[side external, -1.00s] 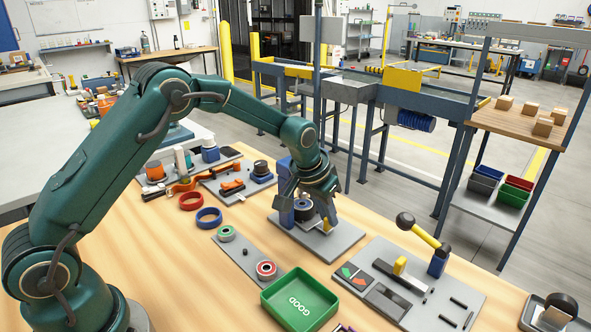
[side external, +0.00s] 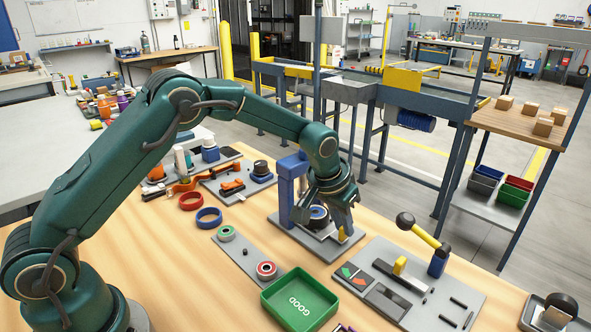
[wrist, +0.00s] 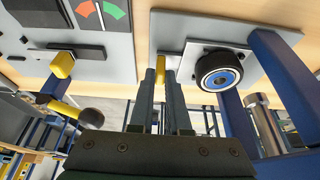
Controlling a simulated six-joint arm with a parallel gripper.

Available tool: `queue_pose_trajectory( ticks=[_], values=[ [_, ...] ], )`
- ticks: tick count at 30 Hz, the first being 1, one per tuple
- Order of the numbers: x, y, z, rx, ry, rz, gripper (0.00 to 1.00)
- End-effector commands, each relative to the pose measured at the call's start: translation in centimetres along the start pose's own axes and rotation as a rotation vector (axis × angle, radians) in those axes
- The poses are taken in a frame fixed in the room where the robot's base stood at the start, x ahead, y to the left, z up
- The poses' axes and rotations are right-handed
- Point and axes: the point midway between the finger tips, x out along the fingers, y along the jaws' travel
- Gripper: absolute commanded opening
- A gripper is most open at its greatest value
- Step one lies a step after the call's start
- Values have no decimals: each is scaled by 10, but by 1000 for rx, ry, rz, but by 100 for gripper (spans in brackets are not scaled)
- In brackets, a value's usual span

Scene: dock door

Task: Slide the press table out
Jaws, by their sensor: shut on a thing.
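The press is a blue column with a head (side external: 287,192) on a grey base plate (side external: 335,258). Its sliding table (wrist: 190,62) is a grey plate bearing a round dark part with a blue ring (wrist: 219,74); the part also shows in the side view (side external: 318,214). A yellow handle (side external: 342,236) stands at the table's front end. My gripper (side external: 341,228) points down and is shut on this handle. In the wrist view the handle (wrist: 163,62) shows between the fingertips. The table and part stand out in front of the column, partly hidden by my fingers.
A grey fixture plate with a black-knobbed yellow lever (side external: 425,235) lies right of the press. A green GOOD tray (side external: 299,299) and a grey strip with two ringed parts (side external: 246,250) lie in front. Blue and red rings (side external: 209,218) lie to the left.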

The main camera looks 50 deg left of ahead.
Motion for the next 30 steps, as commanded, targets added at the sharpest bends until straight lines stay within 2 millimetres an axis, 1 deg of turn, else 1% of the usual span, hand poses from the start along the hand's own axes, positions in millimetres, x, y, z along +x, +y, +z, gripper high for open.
queue_pose_trajectory(
  ticks=[1, 3, 6, 10, 18, 19, 21, 30],
  values=[
    [0, 16, 0, 9, 3, 3, 0],
    [0, 31, -1, 8, 3, 3, 0],
    [0, 46, -1, 4, 4, 2, 0],
    [0, 54, 0, 0, 3, 1, 0],
    [0, 57, 0, -2, 4, 6, 0],
    [0, 57, 0, -2, 4, 6, 22],
    [0, 57, 0, -1, 4, 5, 45],
    [-1, 54, 0, -1, 3, 1, 45]
  ],
)
